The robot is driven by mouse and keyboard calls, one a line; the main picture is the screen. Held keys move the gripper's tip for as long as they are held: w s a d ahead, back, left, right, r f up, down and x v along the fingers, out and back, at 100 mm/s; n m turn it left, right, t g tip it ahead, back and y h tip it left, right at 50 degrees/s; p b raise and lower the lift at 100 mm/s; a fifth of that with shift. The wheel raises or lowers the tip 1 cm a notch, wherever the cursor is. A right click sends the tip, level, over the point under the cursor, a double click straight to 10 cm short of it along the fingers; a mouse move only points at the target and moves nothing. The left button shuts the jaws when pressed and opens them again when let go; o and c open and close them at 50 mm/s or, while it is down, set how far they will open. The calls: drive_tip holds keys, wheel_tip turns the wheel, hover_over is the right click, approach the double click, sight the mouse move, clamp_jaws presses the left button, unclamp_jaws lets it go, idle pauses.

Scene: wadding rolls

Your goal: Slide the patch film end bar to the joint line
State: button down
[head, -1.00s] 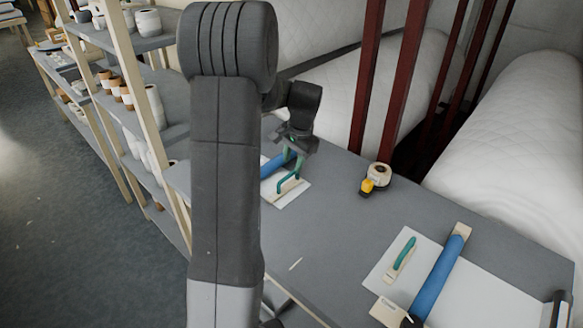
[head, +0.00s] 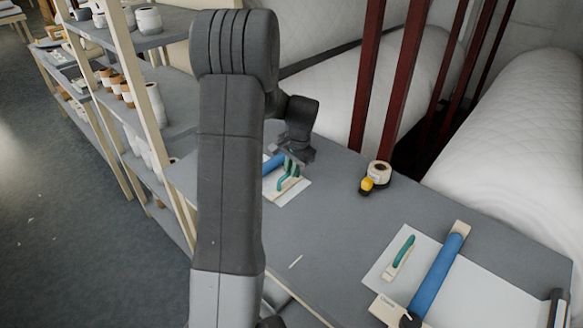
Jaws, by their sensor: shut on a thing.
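The small white patch film (head: 299,189) lies on the grey table, with a blue roll (head: 273,162) at its far left end, partly behind my arm. An end bar with a green handle (head: 287,184) lies on the film's near part. My gripper (head: 291,172) is over this bar, shut on the green handle. The fingertips are small, and their exact grip on the handle is hard to make out. My dark arm hides the area left of the film. The joint line cannot be made out.
A larger white sheet (head: 480,300) with a blue roll (head: 437,275) and a second green-handled bar (head: 402,252) lies at the right. A tape roll (head: 378,174) stands near dark red posts (head: 398,85). Shelves stand at left.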

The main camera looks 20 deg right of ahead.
drive_tip(key=s+d+b, duration=0.1)
drive_tip(key=s+d, duration=0.1)
drive_tip(key=s, duration=0.2)
drive_tip(key=s+d, duration=0.2)
drive_tip(key=s, duration=0.3)
drive_tip(key=s+d+b, duration=0.1)
drive_tip(key=s, duration=0.4)
drive_tip(key=shift+d+b, duration=0.35)
drive_tip(key=shift+d, duration=0.05)
drive_tip(key=c, duration=1.5)
unclamp_jaws()
drive_tip(key=shift+s+d, duration=0.1)
drive_tip(key=shift+s, duration=0.15)
drive_tip(key=shift+o, duration=0.2)
drive_tip(key=shift+w, duration=0.1)
wheel_tip(320, 180, up, 14)
drive_tip(key=s+d+b, duration=0.1)
drive_tip(key=s, duration=0.1)
drive_tip(key=shift+s+f, duration=0.2)
drive_tip(key=shift+s, duration=0.05)
